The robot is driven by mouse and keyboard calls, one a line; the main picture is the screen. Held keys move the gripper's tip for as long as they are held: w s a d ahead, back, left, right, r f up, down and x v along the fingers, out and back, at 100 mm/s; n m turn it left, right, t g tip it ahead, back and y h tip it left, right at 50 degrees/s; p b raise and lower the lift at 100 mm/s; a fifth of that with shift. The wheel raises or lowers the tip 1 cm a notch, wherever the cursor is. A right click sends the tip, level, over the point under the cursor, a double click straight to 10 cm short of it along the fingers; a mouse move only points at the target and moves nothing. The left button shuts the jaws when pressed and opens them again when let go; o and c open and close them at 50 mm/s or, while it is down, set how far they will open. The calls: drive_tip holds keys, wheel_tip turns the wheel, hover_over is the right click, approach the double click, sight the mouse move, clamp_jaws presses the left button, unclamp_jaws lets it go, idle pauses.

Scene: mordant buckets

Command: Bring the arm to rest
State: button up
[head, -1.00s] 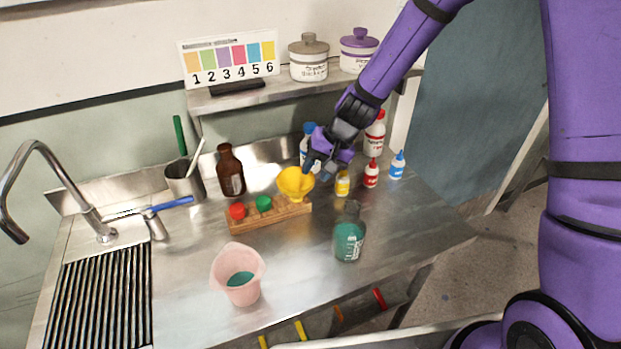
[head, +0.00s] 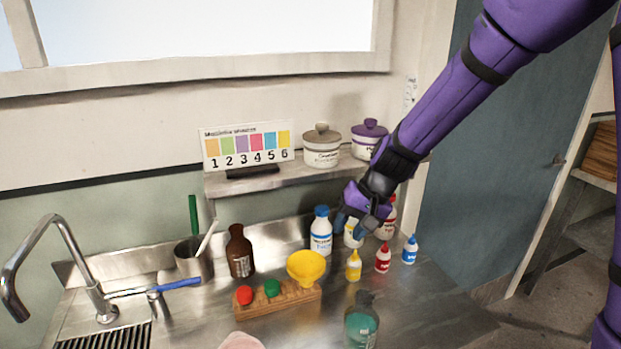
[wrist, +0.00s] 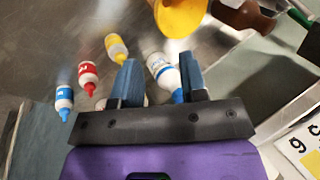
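My gripper (head: 352,220) is raised over the back right of the steel counter, just right of the white bottle with a blue cap (head: 321,231). In the wrist view its two dark blue fingers (wrist: 161,80) stand apart, with nothing clasped between them. The blue-capped bottle shows beyond the gap there (wrist: 162,70); contact is not visible. The arm reaches in from the upper right. The yellow funnel (head: 306,265) sits on the wooden block (head: 277,300) at the left, apart from my gripper.
Yellow (head: 354,266), red (head: 383,259) and blue (head: 409,251) dropper bottles stand below my gripper. A teal-filled bottle (head: 361,325) stands in front. A brown bottle (head: 240,252) is further left. The shelf (head: 295,180) above holds two lidded jars and a number card (head: 248,146).

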drive_tip(key=s+d+r+n+t+h, duration=0.1)
drive_tip(key=s+d+r, duration=0.35)
drive_tip(key=r, duration=0.25)
drive_tip(key=s+d+r+t+h, duration=0.1)
drive_tip(key=s+d+r, duration=0.3)
drive_tip(key=s+r, duration=0.25)
drive_tip(key=s+d+r+t+h, duration=0.1)
drive_tip(key=s+d+r, duration=0.2)
drive_tip(key=s, duration=0.4)
drive_tip(key=s+d+r+t+h, duration=0.1)
drive_tip(key=s+d+r+h, duration=0.1)
drive_tip(key=s+d, duration=0.4)
drive_tip(key=shift+s+d+r+t, duration=0.2)
drive_tip(key=shift+s+r+t, duration=0.15)
drive_tip(key=shift+r, duration=0.45)
